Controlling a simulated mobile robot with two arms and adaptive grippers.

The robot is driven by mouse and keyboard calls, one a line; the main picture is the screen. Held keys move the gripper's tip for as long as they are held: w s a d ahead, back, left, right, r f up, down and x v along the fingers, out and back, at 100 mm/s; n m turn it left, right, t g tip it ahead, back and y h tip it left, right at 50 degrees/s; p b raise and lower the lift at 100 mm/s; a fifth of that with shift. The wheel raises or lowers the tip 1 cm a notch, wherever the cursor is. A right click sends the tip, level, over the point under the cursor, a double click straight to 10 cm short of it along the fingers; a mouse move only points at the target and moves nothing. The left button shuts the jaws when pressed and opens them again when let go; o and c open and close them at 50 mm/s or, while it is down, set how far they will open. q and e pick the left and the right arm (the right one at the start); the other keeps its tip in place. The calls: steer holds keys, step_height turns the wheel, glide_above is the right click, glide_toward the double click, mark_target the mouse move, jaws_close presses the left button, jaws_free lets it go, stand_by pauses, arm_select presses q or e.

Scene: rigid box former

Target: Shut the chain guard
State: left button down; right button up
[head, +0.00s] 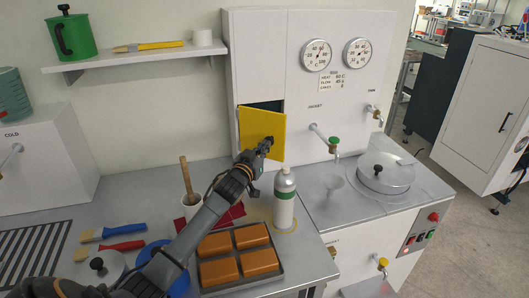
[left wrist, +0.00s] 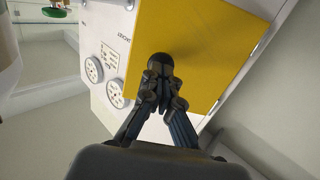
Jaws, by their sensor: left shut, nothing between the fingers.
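The chain guard is a yellow door (head: 258,122) on the front of the white cabinet. It stands ajar, with a dark gap showing above its top edge. It fills much of the left wrist view (left wrist: 215,45), with hinges along its right edge there. My left gripper (head: 266,143) is in front of the guard's lower right part. In the left wrist view its fingers (left wrist: 162,82) are shut with nothing between them, tips at a round black knob (left wrist: 159,61) on the guard. I cannot tell whether they touch it. My right gripper is not in view.
A white bottle with a green band (head: 284,205) stands just below my left gripper. A tray of orange blocks (head: 240,256), a pestle in a mortar (head: 188,182) and brushes (head: 110,232) are on the counter. A tap (head: 326,137) sticks out right of the guard.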

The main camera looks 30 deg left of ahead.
mark_target(276, 138)
arm_select(q)
steer(key=shift+w, duration=0.1)
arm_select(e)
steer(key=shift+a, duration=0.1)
arm_select(q)
steer(key=shift+w, duration=0.2)
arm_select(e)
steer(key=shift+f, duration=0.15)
arm_select(q)
steer(key=w+b, duration=0.3)
steer(key=w, duration=0.4)
steer(key=shift+d, duration=0.1)
steer(key=shift+w+r, duration=0.1)
steer(key=shift+w, duration=0.5)
steer(key=shift+w+a, duration=0.45)
steer(key=shift+w, duration=0.25)
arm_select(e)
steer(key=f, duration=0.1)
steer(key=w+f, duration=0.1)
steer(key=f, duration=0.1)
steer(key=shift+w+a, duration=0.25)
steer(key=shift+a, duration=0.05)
